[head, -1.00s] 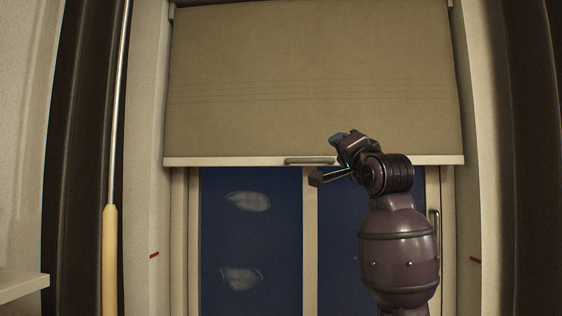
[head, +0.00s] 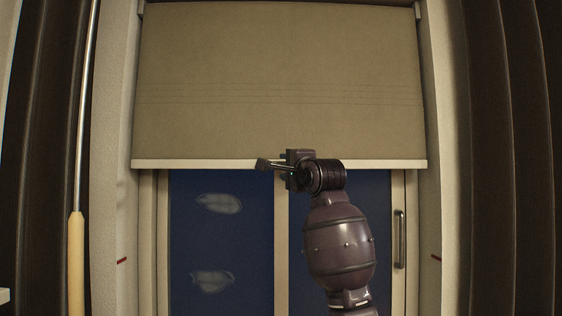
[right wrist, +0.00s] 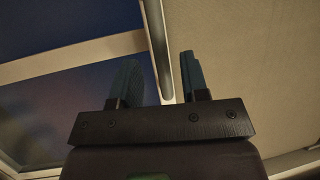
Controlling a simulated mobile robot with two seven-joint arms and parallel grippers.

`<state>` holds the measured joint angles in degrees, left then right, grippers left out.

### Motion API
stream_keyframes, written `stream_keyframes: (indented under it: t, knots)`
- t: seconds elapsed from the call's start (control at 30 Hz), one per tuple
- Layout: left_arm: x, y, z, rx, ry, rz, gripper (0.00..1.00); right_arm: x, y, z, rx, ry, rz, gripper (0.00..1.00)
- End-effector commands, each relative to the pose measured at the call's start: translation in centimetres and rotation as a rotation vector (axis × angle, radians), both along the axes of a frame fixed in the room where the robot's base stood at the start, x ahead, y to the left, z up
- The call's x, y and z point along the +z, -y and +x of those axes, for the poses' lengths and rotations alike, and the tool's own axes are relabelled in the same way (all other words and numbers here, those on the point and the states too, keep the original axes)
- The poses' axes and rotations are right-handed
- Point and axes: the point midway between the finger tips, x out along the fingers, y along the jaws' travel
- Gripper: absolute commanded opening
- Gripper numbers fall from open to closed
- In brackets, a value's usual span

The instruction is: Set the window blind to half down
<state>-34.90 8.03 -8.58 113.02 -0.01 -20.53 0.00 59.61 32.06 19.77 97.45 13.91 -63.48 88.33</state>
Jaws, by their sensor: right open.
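The beige window blind (head: 270,75) hangs over the upper part of the window, its pale bottom rail (head: 200,164) above the two small red marks on the left (head: 122,261) and right (head: 436,258) of the window recess. My right gripper (head: 284,162) is at the middle of the rail, in front of it, and hides the grip there. In the right wrist view my right gripper (right wrist: 160,76) is open, with a pale bar (right wrist: 156,45) running between its two fingers; I cannot tell whether they touch it. My left gripper is not in view.
Dark window panes (head: 220,245) show below the blind, with a handle (head: 399,238) on the right frame. A pole with a wooden grip (head: 76,260) stands at the left. Dark curtains (head: 500,150) flank the window.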

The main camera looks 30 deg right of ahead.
Motion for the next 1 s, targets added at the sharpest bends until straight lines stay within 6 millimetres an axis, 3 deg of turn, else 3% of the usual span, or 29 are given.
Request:
stream_keyframes:
  t: [0.1, 0.3, 0.7, 1.0]
  knots:
    - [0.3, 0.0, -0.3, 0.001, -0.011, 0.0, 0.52, 0.4, 0.3, 1.8, 0.0, -0.003, 0.0, 0.41]
    - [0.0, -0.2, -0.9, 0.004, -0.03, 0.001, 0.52, 0.7, 0.6, 3.6, 0.0, -0.001, 0.0, 0.41]
    - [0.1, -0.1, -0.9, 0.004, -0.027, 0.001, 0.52, 0.7, 0.6, 4.1, 0.0, 0.001, -0.001, 0.41]
    - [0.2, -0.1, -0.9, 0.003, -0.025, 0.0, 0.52, 0.7, 0.6, 4.1, 0.0, 0.001, -0.001, 0.0]
